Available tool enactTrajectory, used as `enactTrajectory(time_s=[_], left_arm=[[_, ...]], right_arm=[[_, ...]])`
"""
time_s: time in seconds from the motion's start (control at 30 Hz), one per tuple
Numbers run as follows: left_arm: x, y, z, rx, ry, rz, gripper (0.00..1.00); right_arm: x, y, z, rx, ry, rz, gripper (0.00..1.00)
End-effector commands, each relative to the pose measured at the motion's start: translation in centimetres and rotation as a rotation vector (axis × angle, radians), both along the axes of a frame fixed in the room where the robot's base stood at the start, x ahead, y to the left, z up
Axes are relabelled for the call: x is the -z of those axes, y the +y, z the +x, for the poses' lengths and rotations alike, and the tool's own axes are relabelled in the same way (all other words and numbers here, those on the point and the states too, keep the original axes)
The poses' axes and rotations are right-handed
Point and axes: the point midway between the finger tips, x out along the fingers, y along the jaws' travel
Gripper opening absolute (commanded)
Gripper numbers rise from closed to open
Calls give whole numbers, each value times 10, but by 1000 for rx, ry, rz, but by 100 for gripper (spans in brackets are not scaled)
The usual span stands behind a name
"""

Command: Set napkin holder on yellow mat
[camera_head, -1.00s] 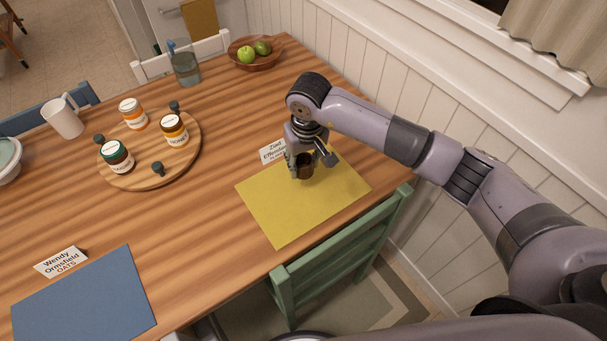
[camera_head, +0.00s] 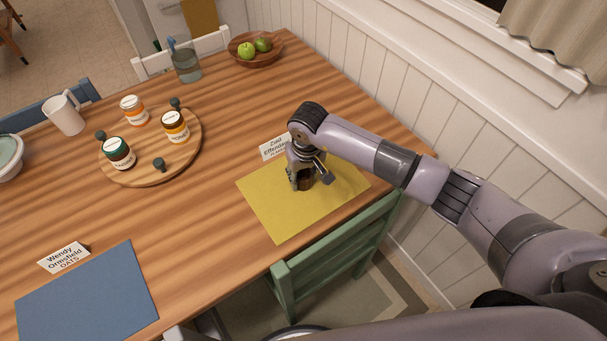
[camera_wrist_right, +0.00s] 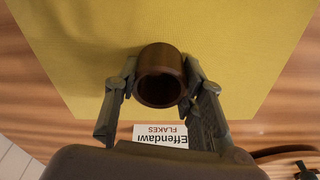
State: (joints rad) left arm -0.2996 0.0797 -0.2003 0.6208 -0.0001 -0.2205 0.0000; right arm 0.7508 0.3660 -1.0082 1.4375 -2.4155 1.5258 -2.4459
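The napkin holder is a small dark brown open cylinder (camera_head: 305,184), low at the yellow mat (camera_head: 283,218), near its back part. In the right wrist view the napkin holder (camera_wrist_right: 161,58) shows its round opening, with the mat (camera_wrist_right: 230,55) behind it. My right gripper (camera_head: 308,177) points down and is shut on the napkin holder; in the wrist view its fingers (camera_wrist_right: 160,72) press on both sides. I cannot tell whether the holder's base touches the mat. My left gripper is not in view.
A name card (camera_head: 274,147) stands at the mat's back edge, close to the gripper. A green chair (camera_head: 335,245) stands at the near table edge.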

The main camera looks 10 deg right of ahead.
Motion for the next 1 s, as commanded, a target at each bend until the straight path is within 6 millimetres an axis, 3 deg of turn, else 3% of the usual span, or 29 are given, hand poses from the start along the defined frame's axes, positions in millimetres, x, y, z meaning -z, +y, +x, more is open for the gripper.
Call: enactTrajectory(time_s=[0.3, 0.67, 0.77, 1.0], left_arm=[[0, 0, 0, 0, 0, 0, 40], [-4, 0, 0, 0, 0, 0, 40], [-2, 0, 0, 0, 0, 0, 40], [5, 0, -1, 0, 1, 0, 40]], right_arm=[[0, 0, 0, 0, 0, 0, 57], [-3, 0, 0, 0, 1, 1, 57], [-12, 0, 0, -1, -4, 0, 57], [-63, -2, -6, -4, -5, -1, 57]])
